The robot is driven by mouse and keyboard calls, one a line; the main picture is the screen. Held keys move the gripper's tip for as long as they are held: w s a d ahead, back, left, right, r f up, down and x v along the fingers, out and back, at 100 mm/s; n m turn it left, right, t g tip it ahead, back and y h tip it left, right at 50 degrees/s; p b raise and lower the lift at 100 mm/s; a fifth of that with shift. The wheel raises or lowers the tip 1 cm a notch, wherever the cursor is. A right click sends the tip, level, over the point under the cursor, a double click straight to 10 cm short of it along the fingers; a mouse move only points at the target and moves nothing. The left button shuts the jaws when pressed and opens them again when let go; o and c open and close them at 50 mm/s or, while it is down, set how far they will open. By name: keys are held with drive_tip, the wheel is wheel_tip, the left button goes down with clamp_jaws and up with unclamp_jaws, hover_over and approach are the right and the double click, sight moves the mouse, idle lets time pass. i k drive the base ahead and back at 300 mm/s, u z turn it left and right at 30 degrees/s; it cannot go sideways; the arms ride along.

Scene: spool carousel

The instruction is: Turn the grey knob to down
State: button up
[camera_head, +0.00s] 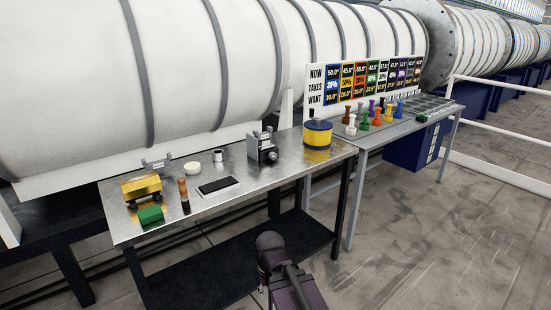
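I cannot make out a grey knob for certain at this size. A small grey metal device (263,147) with dark parts on top stands upright on the steel table (232,178), near the middle of its back half. Whether it carries a knob, and which way one points, is too small to tell. Part of my own dark arm shows at the bottom centre, in front of the table. My gripper's fingers are not visible.
A blue and yellow drum (318,134) stands at the table's right end. Several coloured spools stand on the grey bench (410,125) below a number board (372,82).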

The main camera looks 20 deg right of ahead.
sight(273, 156)
drive_tip(key=u, duration=0.05)
drive_tip(key=i, duration=1)
drive_tip(key=z, duration=0.05)
